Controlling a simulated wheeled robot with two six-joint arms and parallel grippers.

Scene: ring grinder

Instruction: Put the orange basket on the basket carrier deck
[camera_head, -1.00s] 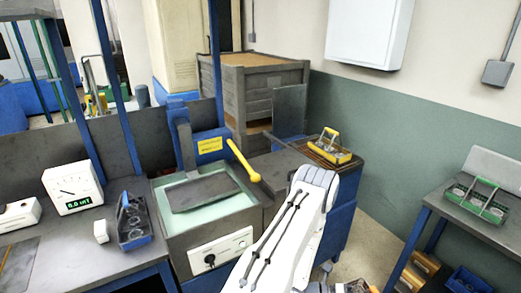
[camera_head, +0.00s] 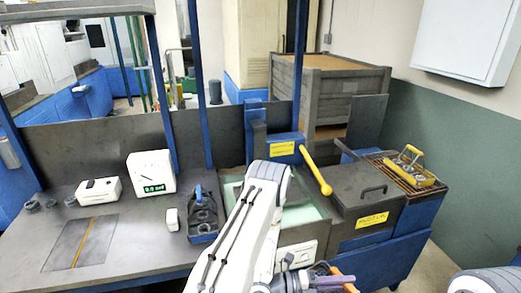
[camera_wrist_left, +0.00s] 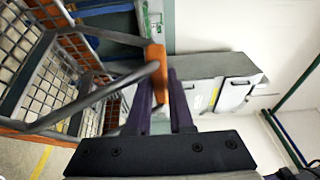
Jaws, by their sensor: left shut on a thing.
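My left gripper (camera_head: 318,278) is at the bottom of the head view, low in front of the bench machines. In the left wrist view my left gripper (camera_wrist_left: 166,88) is shut on the orange grip of the orange basket's handle. The orange basket (camera_wrist_left: 45,138) hangs at the left of that view, with grey wire mesh and an orange rim. In the head view only a bit of the orange basket (camera_head: 345,279) shows beside the gripper; the rest is below the frame. I cannot tell which surface is the basket carrier deck. My right gripper is out of view.
A yellow basket (camera_head: 412,170) stands on a slatted rack at the right. A blue-handled basket (camera_head: 202,214) stands on the bench (camera_head: 130,242). A yellow lever (camera_head: 316,170) juts out beside my left arm. A grey wooden crate (camera_head: 325,95) stands behind.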

